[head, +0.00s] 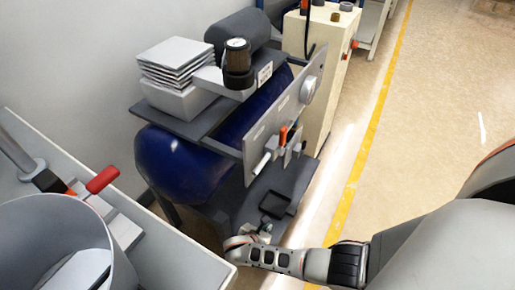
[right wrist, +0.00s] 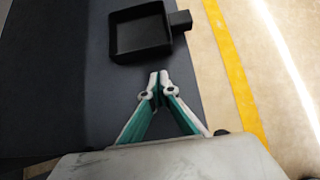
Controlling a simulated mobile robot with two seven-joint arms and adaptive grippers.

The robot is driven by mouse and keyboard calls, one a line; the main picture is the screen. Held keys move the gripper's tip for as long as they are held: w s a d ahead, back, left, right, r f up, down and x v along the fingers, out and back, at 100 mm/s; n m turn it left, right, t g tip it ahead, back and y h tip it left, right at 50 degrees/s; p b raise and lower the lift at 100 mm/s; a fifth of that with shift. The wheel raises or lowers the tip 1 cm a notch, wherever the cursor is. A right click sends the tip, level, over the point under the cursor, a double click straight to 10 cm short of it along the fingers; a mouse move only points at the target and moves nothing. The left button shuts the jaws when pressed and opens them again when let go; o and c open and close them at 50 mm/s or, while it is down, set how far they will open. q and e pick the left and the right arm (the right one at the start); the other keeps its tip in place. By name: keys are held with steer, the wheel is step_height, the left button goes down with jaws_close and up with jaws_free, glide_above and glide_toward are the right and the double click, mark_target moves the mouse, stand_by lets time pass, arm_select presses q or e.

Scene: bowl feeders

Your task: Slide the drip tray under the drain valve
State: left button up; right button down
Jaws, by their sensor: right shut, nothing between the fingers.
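The drip tray is a small black square pan (head: 275,204) on the dark lower shelf beneath the blue tank (head: 180,165). In the right wrist view the tray (right wrist: 138,34) is empty, with a short block-like handle on its right side. My right gripper (head: 264,231) is low at the shelf, on the near side of the tray. In the right wrist view its fingertips (right wrist: 158,75) are together and empty, just short of the tray's near edge and apart from it. I cannot make out the drain valve; the tank's underside is hidden. My left gripper is out of view.
A grey panel (head: 258,139) with a gauge and levers stands above the tray. A cream cabinet (head: 322,60) stands behind. A grey bowl feeder (head: 50,225) fills the near left. The floor beyond the yellow line (head: 367,145) is clear at the right.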

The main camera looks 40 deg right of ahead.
mark_target(274, 216)
steer(key=d, duration=0.1)
steer(key=w+d, duration=0.1)
steer(key=shift+w+d+r, duration=0.2)
steer(key=shift+d+r, duration=0.05)
steer(key=shift+d, duration=0.15)
steer(key=shift+w+d, duration=0.1)
steer(key=shift+d, duration=0.05)
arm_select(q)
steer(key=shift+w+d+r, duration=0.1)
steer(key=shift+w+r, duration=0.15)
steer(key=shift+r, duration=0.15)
